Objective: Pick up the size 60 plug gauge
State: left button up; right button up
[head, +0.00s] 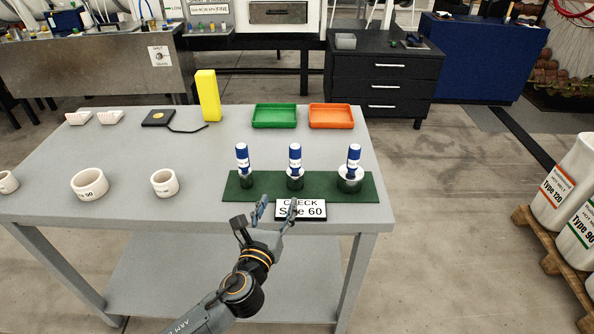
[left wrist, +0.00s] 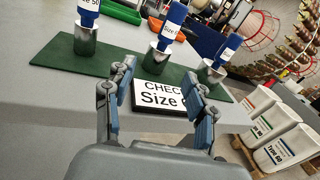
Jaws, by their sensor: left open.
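Three plug gauges with blue handles and metal ends stand upright on a green mat (head: 270,196): a left one (head: 242,158), a middle one (head: 295,158) and a wider right one (head: 352,160). Their size labels are too small to read surely in the head view. In the left wrist view the left gauge (left wrist: 87,38), middle gauge (left wrist: 158,60) and right gauge (left wrist: 212,73) stand beyond my fingers. A sign (head: 313,212) reads "CHECK Size 60". My left gripper (head: 277,207) is open and empty, in front of the mat by the sign. My right gripper is not in view.
Several white rings, including one labelled 90 (head: 89,185), stand on the left of the table (head: 130,150). A yellow block (head: 208,95), a green tray (head: 274,116) and an orange tray (head: 331,116) are at the back. Drums (head: 562,185) stand on a pallet at the right.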

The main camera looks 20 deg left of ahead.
aim_at(293, 169)
pick_arm(q)
jog(key=shift+w+d+r+m+h, duration=0.15)
jog(key=shift+w+d+r+m, duration=0.05)
jog(key=shift+w+m, duration=0.2)
jog(key=shift+w+d+r+m+h, duration=0.15)
jog(key=shift+w+d+m, duration=0.1)
jog(key=shift+m, duration=0.15)
jog(key=w, duration=0.7)
jog(key=shift+w+a+f+p, duration=0.1)
jog(key=shift+w+a+p, duration=0.05)
jog(key=shift+w+p, duration=0.25)
jog(key=shift+w+a, duration=0.15)
jog(key=shift+w, duration=1.2)
jog(key=shift+w+a, duration=0.15)
jog(key=shift+w, duration=1.15)
jog(key=shift+s, duration=0.1)
grip_shut()
